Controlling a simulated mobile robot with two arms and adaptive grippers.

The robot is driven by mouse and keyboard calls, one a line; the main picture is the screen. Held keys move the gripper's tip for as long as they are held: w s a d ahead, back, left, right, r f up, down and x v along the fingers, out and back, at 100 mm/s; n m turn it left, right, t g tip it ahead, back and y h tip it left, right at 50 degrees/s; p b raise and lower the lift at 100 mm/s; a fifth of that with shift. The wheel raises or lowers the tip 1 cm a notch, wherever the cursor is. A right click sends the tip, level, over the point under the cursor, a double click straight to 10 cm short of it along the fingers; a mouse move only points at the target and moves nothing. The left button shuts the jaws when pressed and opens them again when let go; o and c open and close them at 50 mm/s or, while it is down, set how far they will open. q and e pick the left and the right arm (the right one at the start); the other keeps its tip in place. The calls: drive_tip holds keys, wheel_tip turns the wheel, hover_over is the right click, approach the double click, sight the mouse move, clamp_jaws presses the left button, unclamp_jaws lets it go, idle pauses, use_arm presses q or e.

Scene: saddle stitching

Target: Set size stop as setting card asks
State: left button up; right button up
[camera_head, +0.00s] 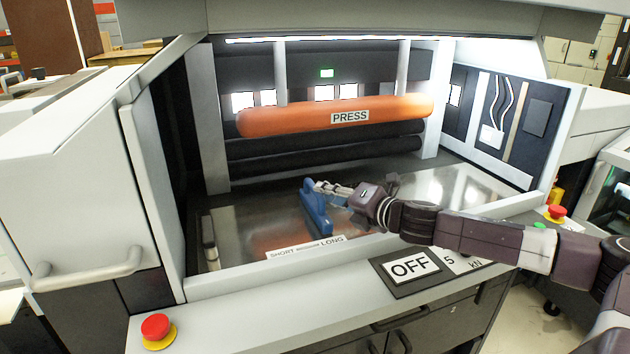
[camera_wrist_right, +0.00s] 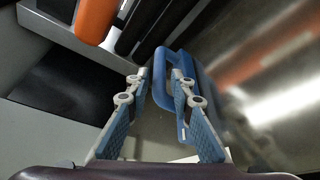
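My right gripper (camera_head: 322,187) reaches in from the right, at the top of the stop. In the right wrist view the two fingers of my right gripper (camera_wrist_right: 160,82) stand apart, one on each side of a bar of the stop's looped blue handle (camera_wrist_right: 184,60). Whether they touch it is hard to tell. I see no readable setting card. My left gripper is not in view.
The orange PRESS bar (camera_head: 290,117) spans the opening above the bed. A front panel shows OFF (camera_head: 411,266) and 5 kN (camera_head: 462,262). Red stop buttons sit at the front left (camera_head: 155,327) and right (camera_head: 556,212). Side walls frame the bed (camera_head: 440,187).

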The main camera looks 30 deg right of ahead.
sight(315, 201)
drive_tip(key=p+x, duration=0.2)
drive_tip(key=x, duration=0.1)
drive_tip(key=shift+w, duration=0.4)
drive_tip(key=shift+w+a+f+p, duration=0.1)
drive_tip(key=shift+w+f+p, duration=0.2)
drive_tip(key=shift+w, duration=0.35)
clamp_jaws()
drive_tip(key=shift+a, duration=0.1)
